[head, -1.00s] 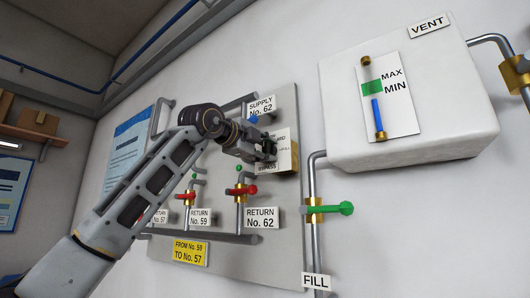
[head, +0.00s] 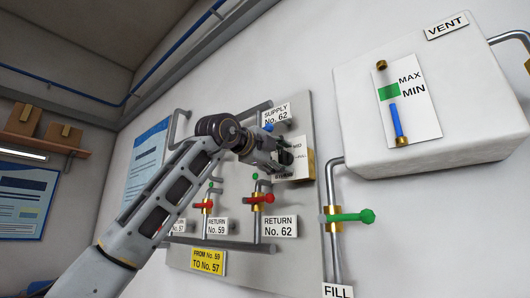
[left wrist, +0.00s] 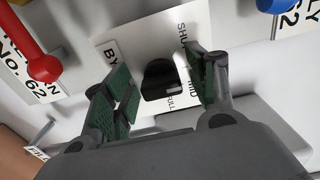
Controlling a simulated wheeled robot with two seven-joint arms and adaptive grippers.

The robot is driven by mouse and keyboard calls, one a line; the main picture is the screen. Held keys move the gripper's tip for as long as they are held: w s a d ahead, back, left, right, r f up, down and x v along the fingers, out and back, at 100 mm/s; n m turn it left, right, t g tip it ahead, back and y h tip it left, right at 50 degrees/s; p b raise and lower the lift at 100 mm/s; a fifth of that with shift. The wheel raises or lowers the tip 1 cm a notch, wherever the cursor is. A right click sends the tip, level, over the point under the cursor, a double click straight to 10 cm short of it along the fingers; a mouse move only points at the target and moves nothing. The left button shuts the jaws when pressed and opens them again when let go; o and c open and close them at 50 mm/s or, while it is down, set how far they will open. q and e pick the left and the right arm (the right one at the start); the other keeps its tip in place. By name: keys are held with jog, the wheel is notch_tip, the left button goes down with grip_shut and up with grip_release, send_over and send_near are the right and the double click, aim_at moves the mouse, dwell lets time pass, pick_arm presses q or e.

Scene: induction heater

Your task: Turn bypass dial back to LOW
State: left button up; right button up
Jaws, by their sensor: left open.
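The bypass dial (left wrist: 159,80) is a black knob on a white plate (left wrist: 115,42) in the left wrist view. The plate's printing reads BY…, SHU…, MID and FULL, partly covered by my fingers; I see no LOW. A light mark shows on the knob's lower right side, toward MID and FULL. My left gripper (left wrist: 158,82) is open, with its green-padded fingers on either side of the knob and visible gaps to it. In the head view my left gripper (head: 284,158) is at the dial plate (head: 299,160) and hides the knob. My right gripper is not in view.
Red-handled return valves (head: 261,198) sit below the dial on the grey panel (head: 313,240). A blue handle (left wrist: 276,5) is near the plate's upper right. A green fill valve (head: 350,217) and a white vent tank (head: 430,140) stand to the right.

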pick_arm(q)
jog(key=v, duration=1.1)
jog(key=shift+s+a, duration=0.25)
jog(key=shift+s, duration=0.05)
dwell(0.4)
